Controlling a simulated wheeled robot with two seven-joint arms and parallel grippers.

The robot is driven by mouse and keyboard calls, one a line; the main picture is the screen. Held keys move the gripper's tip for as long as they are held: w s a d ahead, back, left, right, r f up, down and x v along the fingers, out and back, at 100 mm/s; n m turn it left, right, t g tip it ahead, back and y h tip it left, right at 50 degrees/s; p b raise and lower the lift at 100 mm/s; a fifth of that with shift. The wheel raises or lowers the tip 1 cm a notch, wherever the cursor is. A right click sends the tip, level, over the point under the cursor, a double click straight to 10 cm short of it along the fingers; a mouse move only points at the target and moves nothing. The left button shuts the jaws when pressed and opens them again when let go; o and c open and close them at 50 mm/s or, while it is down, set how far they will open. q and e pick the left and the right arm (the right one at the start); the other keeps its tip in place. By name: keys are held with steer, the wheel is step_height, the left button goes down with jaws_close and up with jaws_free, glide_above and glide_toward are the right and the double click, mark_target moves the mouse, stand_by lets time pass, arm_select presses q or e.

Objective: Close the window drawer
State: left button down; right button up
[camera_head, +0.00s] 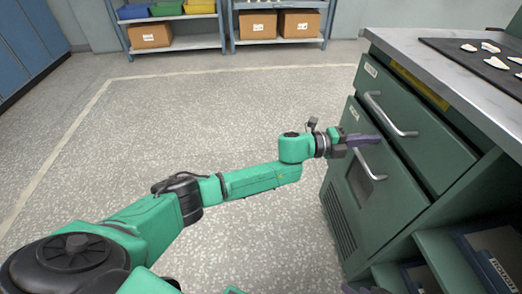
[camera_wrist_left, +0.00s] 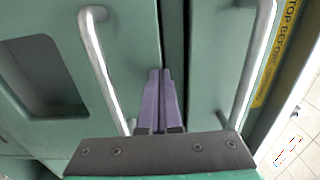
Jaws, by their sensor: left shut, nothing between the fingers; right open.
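The window drawer (camera_head: 394,199) is the lower green front of the cabinet, with a dark window (camera_head: 360,181) and a bar handle (camera_head: 371,163). In the left wrist view its window (camera_wrist_left: 42,75) and handle (camera_wrist_left: 101,70) are at the left. Its front appears to stand slightly forward of the drawer above; the exact gap is unclear. My left gripper (camera_head: 374,138) is shut and empty, its purple fingers at the drawer's upper edge. In the left wrist view the fingertips (camera_wrist_left: 160,72) overlap the seam; contact is unclear. My right gripper (camera_head: 366,288) is open, mostly cut off at the bottom edge.
The upper drawer (camera_head: 418,125) with its bar handle (camera_head: 390,118) is above, under the worktop (camera_head: 440,62). A dark mat (camera_head: 470,60) with pale pieces lies on top. Open shelves (camera_head: 440,265) are at lower right. The floor (camera_head: 230,120) to the left is clear.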

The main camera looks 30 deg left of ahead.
arm_select(q)
steer(key=shift+w+d+r, duration=0.2)
steer(key=shift+r, duration=0.05)
